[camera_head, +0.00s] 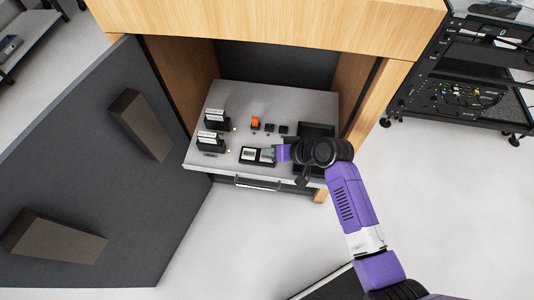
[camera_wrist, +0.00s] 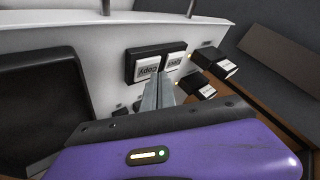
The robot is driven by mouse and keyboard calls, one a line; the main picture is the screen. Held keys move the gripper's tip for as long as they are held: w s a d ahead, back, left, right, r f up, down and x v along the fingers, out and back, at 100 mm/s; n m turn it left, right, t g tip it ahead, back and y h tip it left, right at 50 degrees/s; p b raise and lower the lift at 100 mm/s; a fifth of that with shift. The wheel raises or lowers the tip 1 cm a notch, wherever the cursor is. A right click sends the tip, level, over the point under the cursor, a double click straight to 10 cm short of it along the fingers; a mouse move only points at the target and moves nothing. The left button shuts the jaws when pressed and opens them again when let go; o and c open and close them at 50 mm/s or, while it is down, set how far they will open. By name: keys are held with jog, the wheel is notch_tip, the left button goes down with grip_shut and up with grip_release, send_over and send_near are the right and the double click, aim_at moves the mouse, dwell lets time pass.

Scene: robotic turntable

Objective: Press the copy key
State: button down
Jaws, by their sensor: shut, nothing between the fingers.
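A black key block (camera_head: 257,161) with two white keys sits near the front of the grey shelf. In the wrist view the key block (camera_wrist: 131,67) fills the upper middle. Its left key there, the copy key (camera_wrist: 147,69), carries an upside-down label that reads like "Copy". The other key (camera_wrist: 174,61) is beside it, its label hard to read. My gripper (camera_wrist: 159,80) is shut and empty, its fingertips close to the block's edge by the copy key. In the head view my gripper (camera_head: 271,152) reaches in from the right. I cannot tell whether it touches the key.
Two black units with white labels (camera_head: 214,117) stand on the shelf's left. An orange item (camera_head: 255,122) and small black blocks (camera_head: 277,129) are behind the keys. A black tray (camera_head: 318,131) lies right. Wooden cabinet walls (camera_head: 355,105) enclose the shelf.

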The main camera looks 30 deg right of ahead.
aim_at(270, 158)
jog(key=shift+r, duration=0.25)
notch_tip(270, 158, up, 5)
jog(key=p, duration=0.5)
dwell(0.9)
